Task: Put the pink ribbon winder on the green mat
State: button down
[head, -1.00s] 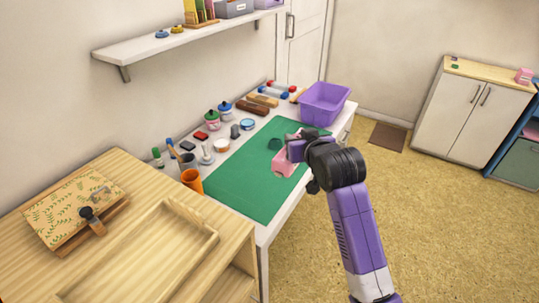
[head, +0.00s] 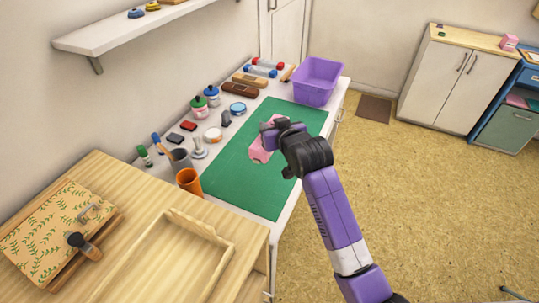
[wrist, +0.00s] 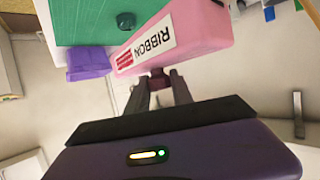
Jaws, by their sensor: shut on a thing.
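The pink ribbon winder (head: 259,153) is a pink block with a white "RIBBON" label; it also shows large in the wrist view (wrist: 195,28). My gripper (head: 272,134) is shut on it, and the fingers (wrist: 160,82) meet at its near edge in the wrist view. The green mat (head: 240,187) lies flat on the white table. The winder appears over the middle of the mat, tilted in the picture; I cannot tell whether it touches the mat. My gripper hides part of the winder in the head view.
A small dark green round thing (wrist: 125,20) shows against the mat. A purple bin (head: 316,84) stands at the mat's far end. Jars, inkpads, brushes and an orange cup (head: 189,181) line the left side. A wooden tray (head: 175,262) is in the foreground.

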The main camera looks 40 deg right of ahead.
notch_tip(320, 180, down, 14)
jog(key=shift+r, duration=0.1)
dwell(0.4)
jog(key=c, duration=1.1)
grip_release()
jog(key=shift+s+a, duration=0.1)
jog(key=shift+s, duration=0.1)
jog(key=v, duration=1.1)
jog(key=shift+s+a+r, duration=0.15)
jog(key=shift+s, duration=0.1)
